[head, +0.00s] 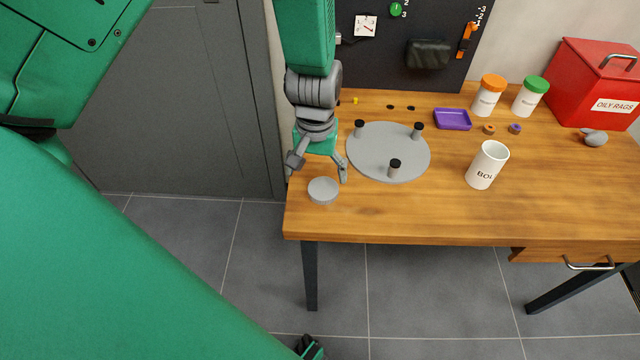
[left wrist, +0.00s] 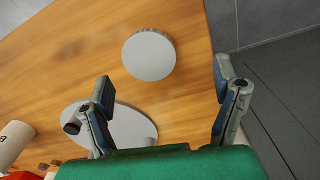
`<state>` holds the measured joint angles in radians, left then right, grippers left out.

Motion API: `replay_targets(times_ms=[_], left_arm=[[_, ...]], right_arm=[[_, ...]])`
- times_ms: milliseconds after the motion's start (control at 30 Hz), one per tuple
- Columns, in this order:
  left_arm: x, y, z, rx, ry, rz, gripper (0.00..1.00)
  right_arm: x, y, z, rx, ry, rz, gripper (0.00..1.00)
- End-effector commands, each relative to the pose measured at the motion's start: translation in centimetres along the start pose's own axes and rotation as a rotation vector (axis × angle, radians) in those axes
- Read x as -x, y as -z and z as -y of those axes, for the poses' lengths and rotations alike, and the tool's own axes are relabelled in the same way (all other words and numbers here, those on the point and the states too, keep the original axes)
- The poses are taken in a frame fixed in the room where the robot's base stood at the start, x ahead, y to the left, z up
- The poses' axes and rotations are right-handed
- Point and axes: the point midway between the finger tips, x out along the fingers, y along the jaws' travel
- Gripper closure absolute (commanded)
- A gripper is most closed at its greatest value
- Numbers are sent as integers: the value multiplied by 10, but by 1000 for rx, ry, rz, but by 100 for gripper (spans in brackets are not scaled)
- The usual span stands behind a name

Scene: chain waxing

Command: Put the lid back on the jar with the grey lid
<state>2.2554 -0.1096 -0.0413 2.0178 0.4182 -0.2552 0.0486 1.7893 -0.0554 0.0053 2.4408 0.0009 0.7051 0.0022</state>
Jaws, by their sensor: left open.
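The grey lid (head: 323,190) lies flat on the table near its front left edge. It also shows in the left wrist view (left wrist: 149,55), between and beyond the fingertips. My left gripper (head: 317,172) is open and empty, its fingers spread, pointing down just behind the lid. A white jar (head: 487,166) with a partly readable dark label stands open, without a lid, right of the round grey plate. Its side shows at the left edge of the left wrist view (left wrist: 14,142).
The round grey plate (head: 375,155) with black-topped posts is close beside my left gripper. Orange-lidded (head: 487,98) and green-lidded (head: 529,99) jars, a purple tray (head: 453,119) and a red bin (head: 600,85) stand behind. The front strip of the table is mostly clear.

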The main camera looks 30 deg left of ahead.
Motion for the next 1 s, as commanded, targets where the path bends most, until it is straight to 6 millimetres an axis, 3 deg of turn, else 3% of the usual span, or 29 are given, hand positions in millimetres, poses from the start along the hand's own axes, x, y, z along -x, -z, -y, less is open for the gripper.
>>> replay_targets(times_ms=[133, 433, 833, 967, 1000], left_arm=[[-7, -1, -5, -2, 5, 0, 18], [-49, 3, -5, -2, 2, 1, 18], [-51, 4, -5, -2, 1, -1, 18], [-51, 3, -7, -3, 4, -2, 58], [-51, 3, -7, -3, 4, -2, 58]], right_arm=[[-3, 0, 0, 0, 0, 0, 74], [-14, -1, 0, -2, -1, 0, 74], [-13, -1, 0, 0, 0, 0, 74], [-13, -1, 0, -1, 0, 0, 74], [-13, -1, 0, -1, 0, 0, 74]])
